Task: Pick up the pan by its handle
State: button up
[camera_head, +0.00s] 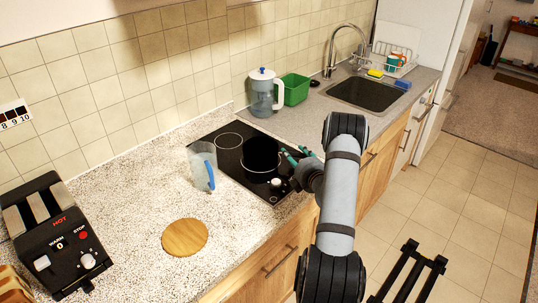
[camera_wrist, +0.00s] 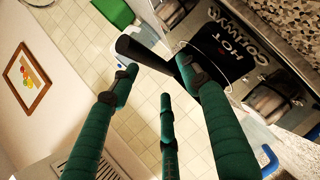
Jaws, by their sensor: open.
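The black pan (camera_head: 261,151) sits on the dark glass hob (camera_head: 229,140). My gripper (camera_head: 293,155), with green fingers, is at its right side by the hob's front edge. In the wrist view the pan's black handle (camera_wrist: 147,55) crosses just beyond the fingertips, its end near the left finger's tip. My gripper (camera_wrist: 157,76) is open there, and its fingers are spread and not closed on the handle. Whether a finger touches the handle cannot be told. The handle is hard to make out in the head view.
A clear jug with a blue handle (camera_head: 202,166) stands left of the pan, beside the hob. A round wooden board (camera_head: 184,237) and black toaster (camera_head: 64,248) are nearer. A lidded jug (camera_head: 264,92), green tub (camera_head: 294,89) and sink (camera_head: 365,95) lie behind.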

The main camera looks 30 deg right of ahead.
aim_at(291, 153)
jog(key=shift+f+p+x, duration=0.2)
jog(key=shift+p+x, duration=0.45)
jog(key=shift+x, duration=1.55)
jog(key=shift+c, duration=0.4)
grip_shut()
jog(key=shift+r, duration=0.1)
